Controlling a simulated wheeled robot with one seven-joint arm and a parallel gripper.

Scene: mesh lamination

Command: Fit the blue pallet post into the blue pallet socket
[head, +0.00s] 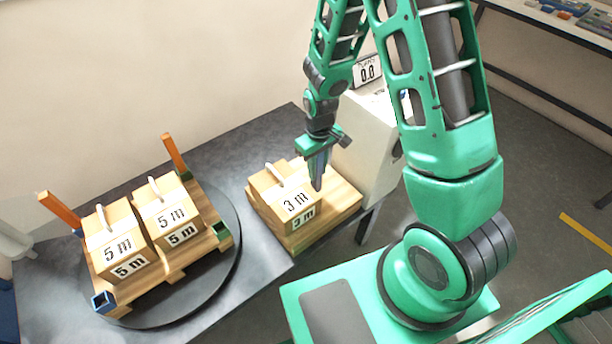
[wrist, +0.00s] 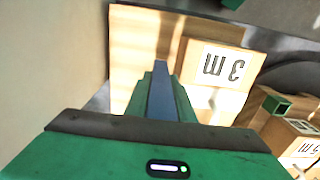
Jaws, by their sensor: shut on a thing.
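My gripper (head: 318,160) is shut on the blue pallet post (wrist: 161,95), which lies between the green fingers in the wrist view. In the head view, the gripper and post point downward in front of the 3 m crate; the post is small and partly hidden by the fingers. The blue pallet socket (head: 104,302) is a square, open-topped tube at the near left corner of the pallet (head: 172,272) on the round turntable. It looks empty. The gripper is well to the right of this socket and apart from it.
Two 5 m crates (head: 118,240) fill the pallet's middle. Orange posts (head: 62,213) rise at its two far corners. A green socket (head: 222,236) marks its near right corner. A 3 m crate (head: 291,203) sits on a wooden base beside a white machine (head: 368,145).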

